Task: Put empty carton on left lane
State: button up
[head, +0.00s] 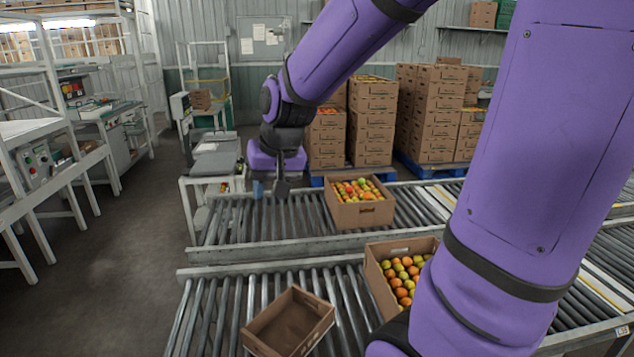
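The empty carton (262,343) is an open brown box. It sits tilted in plan on the near roller lane (207,309), at the bottom of the head view, with nothing seen inside it. A second, far roller lane (291,226) runs behind it. My gripper (270,188) hangs above the left end of the far lane, well apart from the empty carton. No carton is seen in it. Its fingers are small and dark here, and their gap is unclear.
Another full carton (385,292) stands on the near lane, right of the empty one, partly hidden by my arm. Stacked cartons (372,125) stand on pallets behind. The far lane's left end looks clear.

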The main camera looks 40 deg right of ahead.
jog(key=s+a+r+n, duration=0.1)
jog(key=s+r+n, duration=0.1)
jog(key=s, duration=0.6)
jog(key=s+a+r+n+t, duration=0.1)
jog(key=s+r+n, duration=0.1)
jog(key=s+r, duration=0.3)
jog(key=s, duration=0.3)
jog(key=shift+s+a+r+h, duration=0.15)
jog(key=shift+a+h, duration=0.15)
jog(key=shift+a, duration=0.15)
